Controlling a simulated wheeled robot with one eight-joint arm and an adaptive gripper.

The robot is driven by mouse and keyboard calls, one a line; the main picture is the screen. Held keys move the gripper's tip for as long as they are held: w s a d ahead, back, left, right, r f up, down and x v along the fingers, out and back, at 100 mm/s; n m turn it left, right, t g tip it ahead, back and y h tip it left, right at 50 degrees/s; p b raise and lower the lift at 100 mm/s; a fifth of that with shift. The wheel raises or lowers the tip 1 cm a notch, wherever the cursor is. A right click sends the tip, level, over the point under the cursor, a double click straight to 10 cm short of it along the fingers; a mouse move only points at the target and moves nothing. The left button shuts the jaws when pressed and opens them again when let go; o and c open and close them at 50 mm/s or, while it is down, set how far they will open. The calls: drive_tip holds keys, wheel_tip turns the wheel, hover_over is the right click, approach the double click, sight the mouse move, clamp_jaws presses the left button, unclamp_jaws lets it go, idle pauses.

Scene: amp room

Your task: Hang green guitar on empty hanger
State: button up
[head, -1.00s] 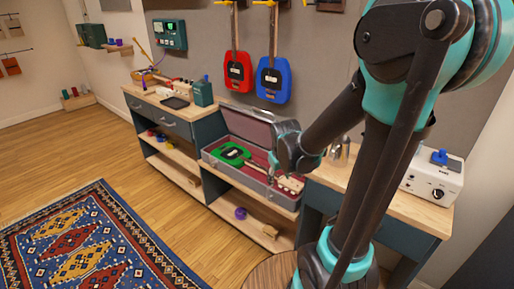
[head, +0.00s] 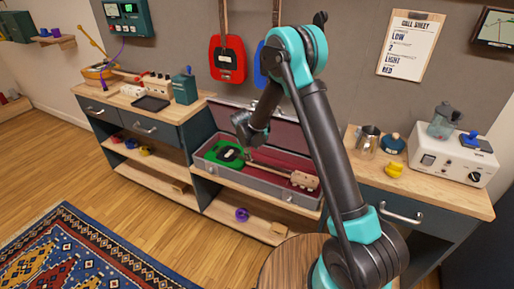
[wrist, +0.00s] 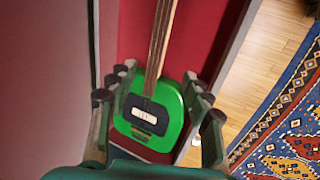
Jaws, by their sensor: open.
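The green guitar (head: 224,153) lies in an open grey case with a red lining (head: 290,160), its neck pointing right to a pale headstock (head: 304,180). My gripper (head: 243,138) is above the guitar, near where body and neck meet. In the wrist view the green body (wrist: 170,117) shows between the open fingers of my gripper (wrist: 160,100), and the neck runs up away from me. Whether the fingers touch the guitar I cannot tell. A red guitar (head: 227,58) and a blue guitar (head: 260,75), partly hidden by my arm, hang on the wall. No empty hanger shows clearly.
The case sits on a low shelf unit between a drawer cabinet (head: 140,128) and a right worktop (head: 430,190) with a white amp box (head: 440,158) and a metal jug (head: 367,140). A patterned rug (head: 80,250) covers the floor in front.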

sight(255, 163)
drive_tip(key=shift+w+a+x, duration=0.1)
drive_tip(key=shift+a+x, duration=0.05)
drive_tip(key=shift+x, duration=1.9)
drive_tip(key=shift+w+a+x, duration=0.1)
drive_tip(key=shift+a+x, duration=0.05)
drive_tip(key=shift+x, duration=1.9)
drive_tip(key=shift+w+a+x, duration=0.1)
drive_tip(key=shift+a+x, duration=0.05)
drive_tip(key=shift+x, duration=1.9)
drive_tip(key=shift+c, duration=0.6)
clamp_jaws()
drive_tip(key=shift+r, duration=0.25)
wheel_tip(255, 163, up, 13)
drive_tip(key=shift+f, duration=0.2)
